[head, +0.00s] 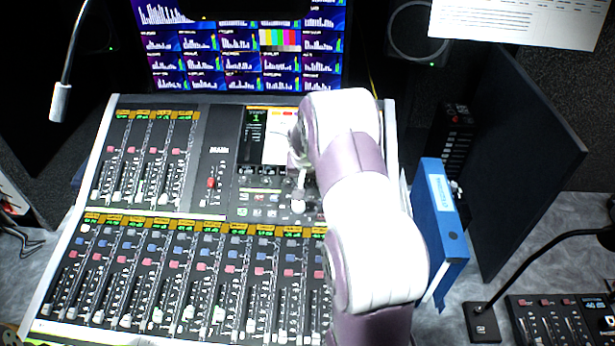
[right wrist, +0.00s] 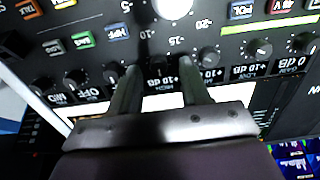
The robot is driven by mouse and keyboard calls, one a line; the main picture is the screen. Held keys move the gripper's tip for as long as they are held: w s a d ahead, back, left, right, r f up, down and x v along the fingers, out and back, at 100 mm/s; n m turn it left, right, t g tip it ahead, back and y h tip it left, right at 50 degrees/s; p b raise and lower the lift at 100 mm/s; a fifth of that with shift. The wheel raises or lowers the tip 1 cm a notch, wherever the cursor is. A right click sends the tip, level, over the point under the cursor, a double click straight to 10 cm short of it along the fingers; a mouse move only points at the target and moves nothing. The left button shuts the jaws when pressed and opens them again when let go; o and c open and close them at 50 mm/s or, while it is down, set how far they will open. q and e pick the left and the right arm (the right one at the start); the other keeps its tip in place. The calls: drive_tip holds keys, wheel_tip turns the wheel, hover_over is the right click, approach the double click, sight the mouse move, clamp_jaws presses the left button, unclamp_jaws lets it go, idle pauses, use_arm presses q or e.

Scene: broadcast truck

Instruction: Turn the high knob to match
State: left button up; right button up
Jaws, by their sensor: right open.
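A row of small dark knobs with dB labels runs across the console panel in the right wrist view, where the panel appears upside down. My right gripper (right wrist: 158,72) is open, its two fingertips on either side of one dark knob (right wrist: 158,68). The small label under that knob is too blurred to read for sure, so I cannot tell whether it is the high knob. Contact with the fingers cannot be made out. In the head view my right gripper (head: 298,168) is over the console just below its screen (head: 265,128), partly hidden by my arm. My left gripper is not in view.
A large pale knob (right wrist: 172,6) sits close beyond the fingertips, and other small knobs (right wrist: 208,57) stand beside them. Fader rows (head: 150,270) fill the console's front and left. A blue binder (head: 440,225) stands right of my arm. A gooseneck lamp (head: 62,95) hangs at upper left.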

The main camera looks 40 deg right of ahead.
drive_tip(key=shift+d+f, duration=0.2)
drive_tip(key=shift+f, duration=0.2)
drive_tip(key=shift+w, duration=0.1)
clamp_jaws()
drive_tip(key=shift+n, duration=0.4)
drive_tip(key=n+p, duration=0.2)
drive_tip(key=n, duration=0.3)
drive_tip(key=shift+a+r, duration=0.1)
drive_tip(key=shift+r, duration=0.05)
drive_tip(key=n+p, duration=0.2)
drive_tip(key=n, duration=0.3)
drive_tip(key=shift+n, duration=0.4)
drive_tip(key=shift+w, duration=0.1)
